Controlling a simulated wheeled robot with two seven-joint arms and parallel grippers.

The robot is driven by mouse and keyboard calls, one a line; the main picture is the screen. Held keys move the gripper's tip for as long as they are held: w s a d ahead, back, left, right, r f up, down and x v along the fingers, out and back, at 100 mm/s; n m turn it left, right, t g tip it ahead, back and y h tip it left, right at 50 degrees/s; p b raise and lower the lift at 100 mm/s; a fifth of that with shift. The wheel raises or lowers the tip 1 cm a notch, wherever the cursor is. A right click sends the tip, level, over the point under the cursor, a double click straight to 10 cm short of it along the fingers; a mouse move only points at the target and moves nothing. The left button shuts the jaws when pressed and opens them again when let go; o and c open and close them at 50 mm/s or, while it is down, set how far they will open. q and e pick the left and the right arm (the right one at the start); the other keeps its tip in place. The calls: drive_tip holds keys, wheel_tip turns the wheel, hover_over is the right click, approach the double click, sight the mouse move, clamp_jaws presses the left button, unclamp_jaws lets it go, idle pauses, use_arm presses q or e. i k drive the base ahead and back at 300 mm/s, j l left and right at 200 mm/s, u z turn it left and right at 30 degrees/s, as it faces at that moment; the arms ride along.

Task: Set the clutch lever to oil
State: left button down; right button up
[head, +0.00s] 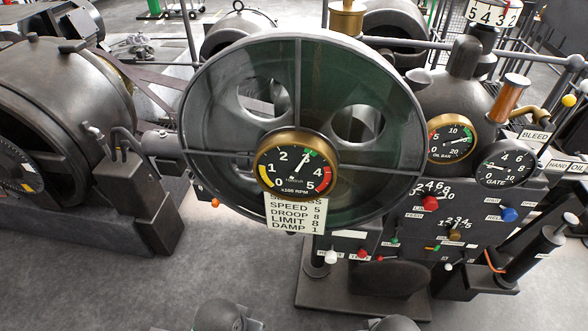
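A label plate reading HAND and OIL (567,166) is fixed at the right side of the machine in the head view. Neither of my grippers shows. Only rounded dark parts, probably mine, show at the bottom edge.
A large glazed wheel-like housing with a brass RPM gauge (298,164) fills the middle. An oil gauge (451,138) and a gate gauge (506,165) sit to its right, above several coloured knobs. A dark cylindrical handle (535,252) slants at lower right. Bare grey floor lies at lower left.

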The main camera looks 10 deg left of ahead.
sight(583, 85)
drive_tip(key=z, duration=1.4)
